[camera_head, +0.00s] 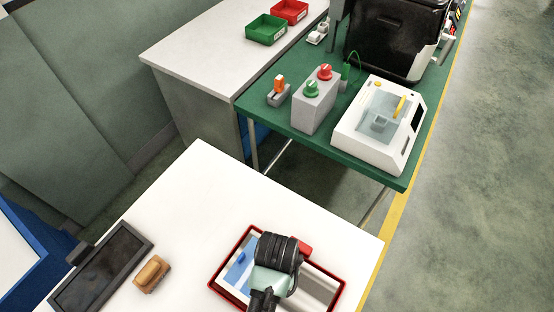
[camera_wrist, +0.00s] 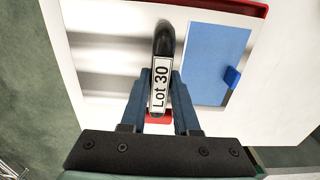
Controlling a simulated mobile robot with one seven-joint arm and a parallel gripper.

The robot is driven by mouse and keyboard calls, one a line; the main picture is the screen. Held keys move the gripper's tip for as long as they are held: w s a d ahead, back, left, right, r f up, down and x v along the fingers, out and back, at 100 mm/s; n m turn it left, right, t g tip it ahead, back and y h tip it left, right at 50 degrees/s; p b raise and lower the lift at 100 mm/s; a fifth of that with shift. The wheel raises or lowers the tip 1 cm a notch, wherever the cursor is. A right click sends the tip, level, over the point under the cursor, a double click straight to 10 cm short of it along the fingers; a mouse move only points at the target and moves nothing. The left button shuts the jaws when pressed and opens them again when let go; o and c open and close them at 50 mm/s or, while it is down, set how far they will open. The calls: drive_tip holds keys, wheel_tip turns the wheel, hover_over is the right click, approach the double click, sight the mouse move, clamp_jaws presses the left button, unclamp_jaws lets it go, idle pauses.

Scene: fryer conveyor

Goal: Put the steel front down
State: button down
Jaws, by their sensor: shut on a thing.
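The steel front (camera_wrist: 105,52) is a shiny grey, streaked panel in the wrist view. It also shows in the head view (camera_head: 320,287), right of my gripper (camera_head: 267,291), partly hidden by it. My gripper (camera_wrist: 160,88) is shut on a slim dark handle (camera_wrist: 165,42) labelled "Lot 30", which appears to belong to the steel front. The panel is over or in a red-rimmed tray (camera_head: 229,265); I cannot tell whether it touches the tray. A blue panel (camera_wrist: 215,60) with a blue knob lies beside it. A red piece (camera_head: 303,246) shows behind my gripper.
The white table (camera_head: 200,210) is clear behind the tray. A dark flat tray (camera_head: 103,268) and a tan block (camera_head: 151,274) are at the left. The green table (camera_head: 310,143) behind holds a white machine (camera_head: 357,139) and a grey button box (camera_head: 310,108).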

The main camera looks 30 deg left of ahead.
drive_tip(key=shift+w+f, duration=0.1)
drive_tip(key=shift+f, duration=0.8)
drive_tip(key=shift+f, duration=0.1)
drive_tip(key=c, duration=0.7)
unclamp_jaws()
drive_tip(key=shift+o, duration=0.2)
wheel_tip(320, 180, up, 12)
drive_tip(key=shift+r, duration=0.1)
